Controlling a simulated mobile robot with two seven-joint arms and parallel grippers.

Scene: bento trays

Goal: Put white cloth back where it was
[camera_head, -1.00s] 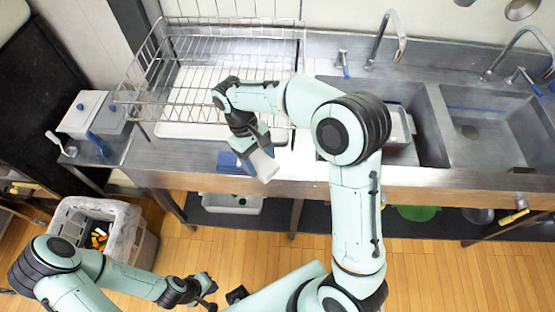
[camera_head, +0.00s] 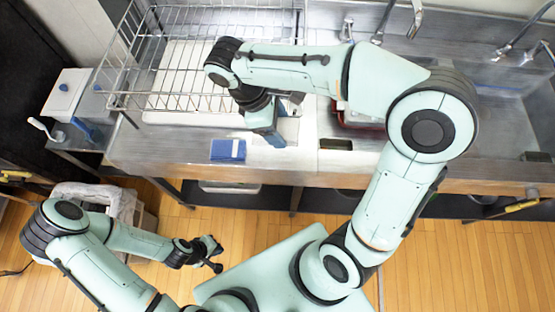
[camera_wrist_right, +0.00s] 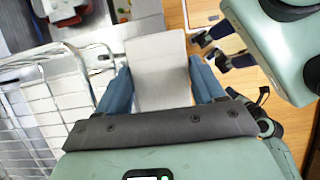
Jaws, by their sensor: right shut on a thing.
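The white cloth (camera_wrist_right: 158,75) fills the gap between the two blue fingers of my right gripper (camera_wrist_right: 160,92) in the right wrist view. My right gripper is shut on it. In the head view the right gripper (camera_head: 270,136) is over the front part of the counter, near the rack's right front corner. The cloth is hard to make out there, because the gripper and pale surfaces overlap. My left gripper (camera_head: 211,255) is over the floor in front of the counter, its dark fingers apart and empty.
A blue block-like item (camera_head: 228,150) lies on the counter's front edge, just left of my right gripper. The wire dish rack (camera_head: 185,102) stands behind. The sink basins are at right. A white box (camera_head: 68,93) is at far left, above a bin (camera_head: 120,205).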

